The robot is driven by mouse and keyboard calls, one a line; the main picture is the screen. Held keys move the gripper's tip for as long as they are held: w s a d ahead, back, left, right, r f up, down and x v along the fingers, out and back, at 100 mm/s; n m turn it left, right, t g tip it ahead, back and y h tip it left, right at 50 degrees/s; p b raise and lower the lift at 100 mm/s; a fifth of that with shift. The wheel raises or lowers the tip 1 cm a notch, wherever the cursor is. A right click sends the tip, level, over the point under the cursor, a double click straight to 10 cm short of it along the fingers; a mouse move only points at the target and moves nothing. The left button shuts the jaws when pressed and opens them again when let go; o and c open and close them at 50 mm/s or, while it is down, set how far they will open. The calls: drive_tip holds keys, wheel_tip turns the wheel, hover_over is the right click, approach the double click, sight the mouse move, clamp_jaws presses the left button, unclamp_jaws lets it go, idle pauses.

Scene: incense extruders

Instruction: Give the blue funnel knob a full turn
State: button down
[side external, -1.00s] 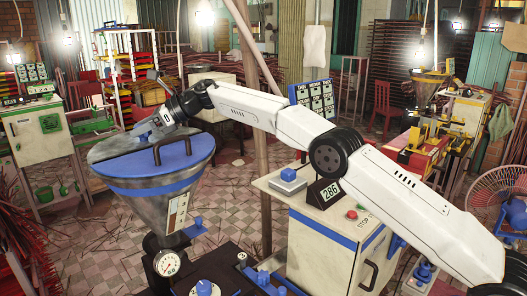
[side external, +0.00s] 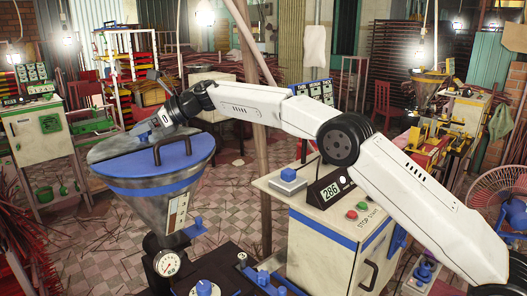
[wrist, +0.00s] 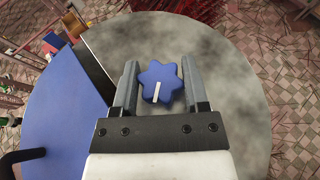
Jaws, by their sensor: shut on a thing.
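The funnel (side external: 150,205) is a grey metal cone with a blue rim band, and a blue half-lid (side external: 170,160) with a dark handle covers part of its top. In the wrist view the blue funnel knob (wrist: 160,82) is star-shaped with a white pointer line, on the grey part of the top. My gripper (wrist: 160,65) has a finger on each side of the knob and is shut on it. In the side view my gripper (side external: 145,132) reaches down to the far side of the funnel top, and the knob cannot be made out clearly there.
A gauge (side external: 167,263) and a blue knob (side external: 204,288) sit below the funnel. A white cabinet (side external: 325,235) with buttons and a display stands to the right.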

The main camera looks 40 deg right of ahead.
drive_tip(key=shift+a+m+t+h, duration=0.1)
drive_tip(key=shift+m+t+h, duration=0.8)
drive_tip(key=shift+m+t, duration=0.35)
drive_tip(key=shift+m+t+h, duration=0.35)
drive_tip(key=shift+m+h, duration=0.3)
drive_tip(key=shift+h, duration=0.05)
drive_tip(key=shift+m+t+h, duration=0.9)
drive_tip(key=shift+m+h, duration=0.6)
drive_tip(key=shift+c, duration=0.5)
unclamp_jaws()
drive_tip(key=shift+s+r, duration=0.15)
drive_tip(key=shift+v, duration=3.75)
